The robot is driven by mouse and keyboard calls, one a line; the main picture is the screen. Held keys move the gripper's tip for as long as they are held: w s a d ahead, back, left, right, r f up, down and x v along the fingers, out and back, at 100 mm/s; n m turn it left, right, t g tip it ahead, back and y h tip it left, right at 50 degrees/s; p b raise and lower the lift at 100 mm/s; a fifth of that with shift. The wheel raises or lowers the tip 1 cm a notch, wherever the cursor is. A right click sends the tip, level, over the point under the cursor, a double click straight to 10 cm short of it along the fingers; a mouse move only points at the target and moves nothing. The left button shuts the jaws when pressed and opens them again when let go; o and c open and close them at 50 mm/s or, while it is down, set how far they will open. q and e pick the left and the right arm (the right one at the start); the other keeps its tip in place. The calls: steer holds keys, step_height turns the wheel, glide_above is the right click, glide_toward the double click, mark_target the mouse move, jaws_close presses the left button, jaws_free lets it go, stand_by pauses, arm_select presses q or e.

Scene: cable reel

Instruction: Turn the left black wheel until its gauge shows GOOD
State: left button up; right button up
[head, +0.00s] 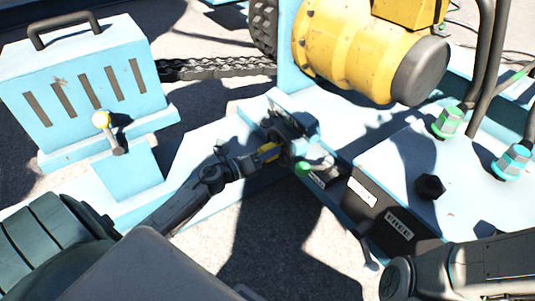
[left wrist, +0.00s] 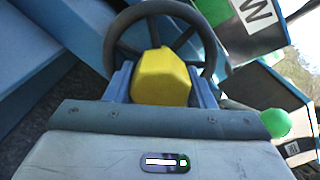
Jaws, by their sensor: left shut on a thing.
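The black wheel (left wrist: 150,8) stands beyond my left gripper in the left wrist view, its rim and spokes showing and its lower part hidden. A yellow block (left wrist: 160,78), apparently the wheel's knob, sits between the blue jaws of my left gripper (head: 272,153), which is shut on it. In the head view the gripper covers most of the wheel. A panel with green and white areas and a letter W (left wrist: 256,14) shows at the upper right of the left wrist view. It may be the gauge; its full reading is cut off. My right gripper is not in view.
A green ball (head: 302,168) is close beside my left gripper. A blue slotted box (head: 88,75) stands at the left, a yellow motor (head: 345,45) behind. A dark-fronted box with a FREE label (head: 398,226) is at the right, below green-collared pipes (head: 448,121).

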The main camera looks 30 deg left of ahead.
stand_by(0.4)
arm_select(q)
steer(key=o, duration=1.3)
steer(key=shift+s, duration=0.1)
steer(key=p+v, duration=0.1)
steer(key=v, duration=0.9)
steer(key=shift+s+a, duration=0.1)
steer(key=shift+s, duration=0.25)
